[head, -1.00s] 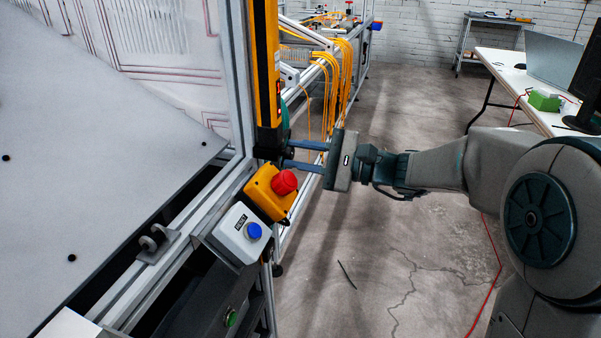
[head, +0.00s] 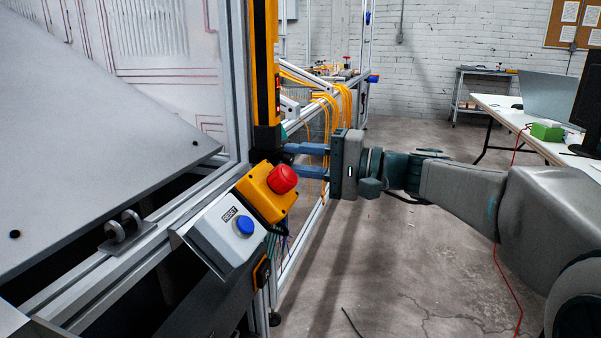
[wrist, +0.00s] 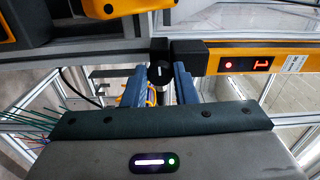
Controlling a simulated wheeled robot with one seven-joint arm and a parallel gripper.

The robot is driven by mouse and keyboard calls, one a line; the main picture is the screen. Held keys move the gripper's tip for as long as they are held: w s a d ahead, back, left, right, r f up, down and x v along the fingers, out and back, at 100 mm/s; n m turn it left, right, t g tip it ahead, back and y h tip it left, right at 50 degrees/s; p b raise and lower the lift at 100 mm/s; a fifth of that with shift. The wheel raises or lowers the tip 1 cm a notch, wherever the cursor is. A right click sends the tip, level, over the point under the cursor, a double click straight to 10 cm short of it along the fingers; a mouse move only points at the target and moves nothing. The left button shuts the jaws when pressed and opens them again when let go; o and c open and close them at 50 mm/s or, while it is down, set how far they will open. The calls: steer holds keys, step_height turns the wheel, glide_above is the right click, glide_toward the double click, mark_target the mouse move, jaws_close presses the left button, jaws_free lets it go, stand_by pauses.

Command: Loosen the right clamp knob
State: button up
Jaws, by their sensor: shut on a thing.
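The black clamp knob (wrist: 159,72) with a white line mark sits in the middle of the wrist view, at the end of the yellow light curtain bar. The line stands nearly upright in that view. My gripper (wrist: 157,78) has one blue finger on each side of the knob and is shut on it. In the head view my gripper (head: 289,160) reaches in from the right, its fingertips at the lower end of the upright yellow bar (head: 265,75). The knob is mostly hidden there by the fingertips and the bar's black end.
A yellow box with a red emergency button (head: 282,179) and a grey box with a blue reset button (head: 244,224) sit just below and left of my gripper. Orange cables (head: 330,110) hang behind. A white table (head: 510,112) stands right. Floor between is open.

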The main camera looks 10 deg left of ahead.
steer(key=shift+n, duration=0.3)
steer(key=o, duration=1)
steer(key=shift+d, duration=0.1)
steer(key=d+p, duration=0.1)
steer(key=d, duration=0.3)
steer(key=d+p, duration=0.1)
steer(key=d, duration=0.4)
steer(key=s+d+p, duration=0.1)
steer(key=d, duration=0.3)
steer(key=shift+d, duration=0.35)
